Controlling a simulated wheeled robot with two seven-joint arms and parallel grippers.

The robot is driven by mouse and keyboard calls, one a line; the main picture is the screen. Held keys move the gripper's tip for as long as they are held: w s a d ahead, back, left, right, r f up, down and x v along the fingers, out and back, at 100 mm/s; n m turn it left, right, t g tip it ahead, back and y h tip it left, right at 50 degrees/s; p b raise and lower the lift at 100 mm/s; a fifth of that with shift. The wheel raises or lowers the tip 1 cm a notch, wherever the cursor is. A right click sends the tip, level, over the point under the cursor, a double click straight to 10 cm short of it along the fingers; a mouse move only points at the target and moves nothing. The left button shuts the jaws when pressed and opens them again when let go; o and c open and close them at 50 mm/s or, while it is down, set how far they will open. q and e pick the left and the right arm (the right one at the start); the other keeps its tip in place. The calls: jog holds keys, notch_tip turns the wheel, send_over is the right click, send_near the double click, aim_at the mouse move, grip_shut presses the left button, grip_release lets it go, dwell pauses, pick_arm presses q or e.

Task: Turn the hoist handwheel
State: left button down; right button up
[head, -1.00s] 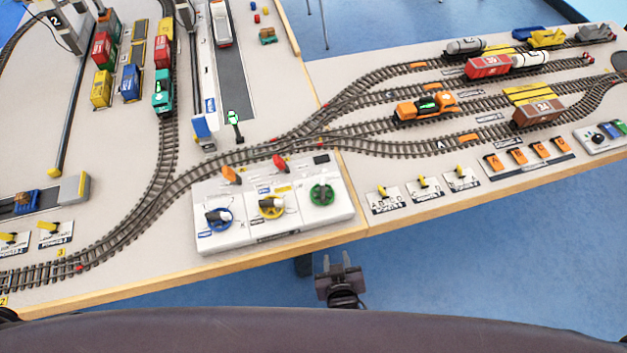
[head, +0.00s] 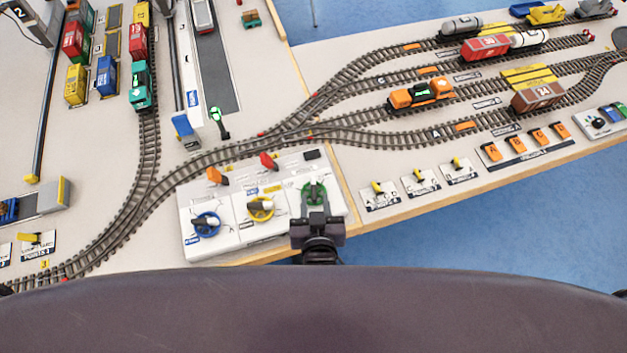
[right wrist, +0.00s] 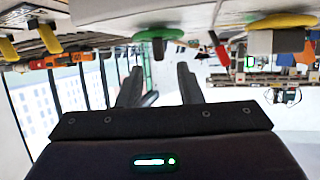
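A white control panel (head: 283,234) near the table's front edge bears three handwheels: blue (head: 207,225), yellow (head: 260,208) and green (head: 313,192). I cannot read which is labelled hoist. My right gripper (head: 316,217) is at the panel's front right, just before the green wheel, and partly covers it. In the right wrist view the picture is upside down; the green wheel (right wrist: 158,34) and its stem lie just beyond the two spread fingers (right wrist: 160,72). The fingers are apart with nothing between them. The yellow wheel (right wrist: 283,21) is off to the right. My left gripper is out of view.
An orange lever (head: 215,176) and a red lever (head: 268,161) stand at the panel's back. Rail tracks (head: 285,138) run behind it. Yellow point levers (head: 378,190) stand to the right. The table's wooden front edge (head: 400,215) is close by.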

aim_at(314, 190)
jog(key=x, duration=0.5)
jog(key=shift+w+f+p, duration=0.15)
jog(key=shift+w+p, duration=0.1)
jog(key=shift+p, duration=0.05)
jog(key=shift+s, duration=0.1)
grip_shut()
